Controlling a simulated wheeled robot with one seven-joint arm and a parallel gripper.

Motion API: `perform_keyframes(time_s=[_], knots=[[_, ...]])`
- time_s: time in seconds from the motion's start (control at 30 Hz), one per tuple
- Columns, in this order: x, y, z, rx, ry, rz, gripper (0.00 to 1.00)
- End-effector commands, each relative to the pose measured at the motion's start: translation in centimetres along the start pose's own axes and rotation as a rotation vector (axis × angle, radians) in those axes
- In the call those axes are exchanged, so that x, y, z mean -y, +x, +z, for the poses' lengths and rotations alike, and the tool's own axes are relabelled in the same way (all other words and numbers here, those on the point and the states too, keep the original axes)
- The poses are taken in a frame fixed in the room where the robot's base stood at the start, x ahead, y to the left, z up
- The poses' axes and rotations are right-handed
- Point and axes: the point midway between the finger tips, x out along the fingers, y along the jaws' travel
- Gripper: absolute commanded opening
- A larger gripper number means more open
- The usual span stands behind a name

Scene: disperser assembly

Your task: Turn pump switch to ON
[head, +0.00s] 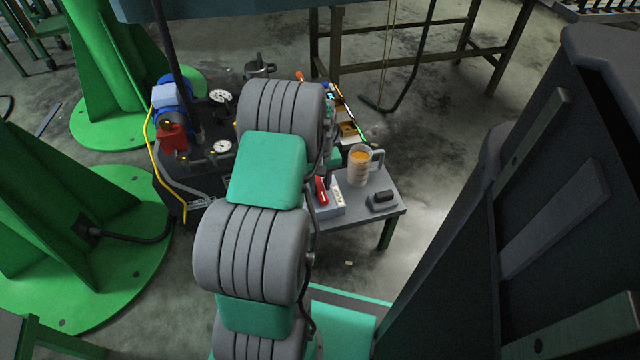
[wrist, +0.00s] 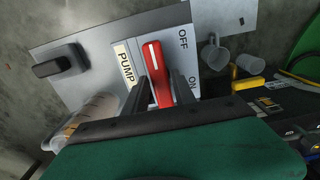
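The pump switch is a red handle with a white line (wrist: 157,72) on a light grey plate marked PUMP, OFF and ON. OFF is at the plate's upper right and ON lower down. The handle's white-lined end points up in the wrist view, not at the ON label. My gripper (wrist: 163,88) has one finger on each side of the handle, very close to it. Whether the fingers press on it, I cannot tell. In the head view the red switch (head: 321,191) shows on a small box beside my arm; my gripper is hidden there.
The box stands on a small grey table (head: 386,209). A measuring jug with orange contents (head: 359,168) and a dark block (head: 382,199) are close by. A black unit with gauges (head: 221,146) stands to the left. The floor right of the table is clear.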

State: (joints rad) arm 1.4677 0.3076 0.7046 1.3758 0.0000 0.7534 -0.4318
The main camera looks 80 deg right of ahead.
Motion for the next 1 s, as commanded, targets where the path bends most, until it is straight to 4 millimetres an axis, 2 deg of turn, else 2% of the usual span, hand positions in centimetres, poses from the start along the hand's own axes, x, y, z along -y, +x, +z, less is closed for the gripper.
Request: perform_keyframes(time_s=[0.03,0.37,0.77,1.0], knots=[[0.00,-0.01,0.00,0.000,0.000,0.000,0.27],[0.00,-0.02,0.00,0.000,0.000,0.000,0.00],[0.01,-0.07,0.00,0.000,0.009,0.000,0.00],[0.01,-0.21,0.01,0.001,0.085,0.000,0.00]])
